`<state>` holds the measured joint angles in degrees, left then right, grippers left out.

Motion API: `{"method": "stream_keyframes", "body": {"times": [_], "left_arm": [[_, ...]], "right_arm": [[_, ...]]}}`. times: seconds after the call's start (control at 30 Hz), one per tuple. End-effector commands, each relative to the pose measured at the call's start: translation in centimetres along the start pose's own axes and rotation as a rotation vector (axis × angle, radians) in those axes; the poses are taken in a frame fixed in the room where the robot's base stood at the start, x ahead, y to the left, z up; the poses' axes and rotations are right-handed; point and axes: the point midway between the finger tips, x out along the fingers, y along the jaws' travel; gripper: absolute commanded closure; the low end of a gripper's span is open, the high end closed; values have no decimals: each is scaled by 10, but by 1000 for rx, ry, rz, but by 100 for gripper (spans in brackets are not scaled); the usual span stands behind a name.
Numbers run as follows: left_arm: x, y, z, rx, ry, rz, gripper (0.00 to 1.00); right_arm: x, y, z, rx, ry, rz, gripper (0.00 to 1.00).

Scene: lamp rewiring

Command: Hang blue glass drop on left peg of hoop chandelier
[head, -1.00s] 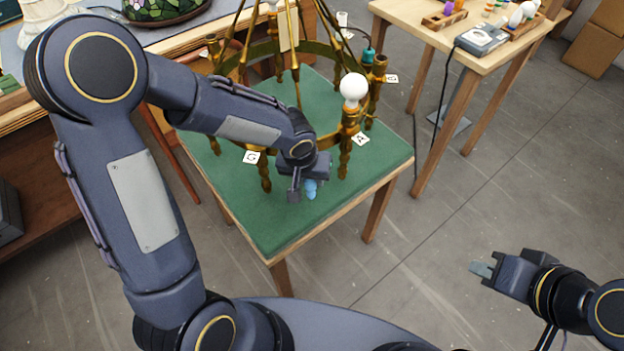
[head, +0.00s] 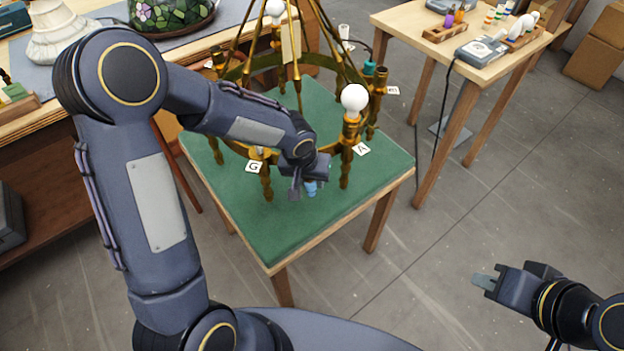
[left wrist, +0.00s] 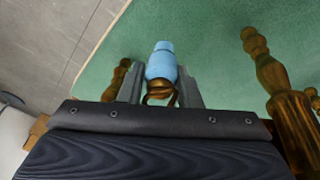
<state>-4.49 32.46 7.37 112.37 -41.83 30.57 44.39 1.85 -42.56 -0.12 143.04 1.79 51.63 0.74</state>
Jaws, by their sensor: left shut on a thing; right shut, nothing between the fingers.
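The brass hoop chandelier (head: 352,130) stands on the green-topped table (head: 300,235), with hanging brass finials and tags "G" and "A" on its near side. My left gripper (head: 303,188) is shut on the blue glass drop (head: 311,188) at the near side of the hoop, between the two tags. In the left wrist view the drop (left wrist: 161,62) sits between the fingers, with a brass ring or hook at its end. Brass finials show on both sides of it. The left peg cannot be made out behind my gripper. My right gripper (head: 484,281) is shut and empty, right of the table.
A white bulb (head: 354,99) stands on the hoop near tag "A". A side table (head: 425,50) with a grey device and small parts stands at the back right. A bench with a stained-glass shade (head: 170,14) is at the back left.

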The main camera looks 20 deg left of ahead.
Motion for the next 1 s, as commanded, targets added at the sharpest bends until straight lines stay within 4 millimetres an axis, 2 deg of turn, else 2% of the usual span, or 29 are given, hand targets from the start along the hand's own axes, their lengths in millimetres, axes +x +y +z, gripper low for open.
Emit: {"method": "stream_keyframes", "body": {"times": [0.03,0.47,0.5,0.67,1.0], "left_arm": [[4,-10,-1,-13,-2,-15,100],[2,-10,-3,-18,4,-14,100],[2,-10,-3,-18,4,-14,67],[2,-10,-4,-19,5,-14,46],[-3,-10,-4,-20,8,-14,44]], "right_arm": [[1,1,1,0,0,0,100],[1,0,0,0,0,0,100],[1,0,0,0,0,0,100],[1,0,0,0,0,0,100],[0,0,0,0,0,0,100]]}}
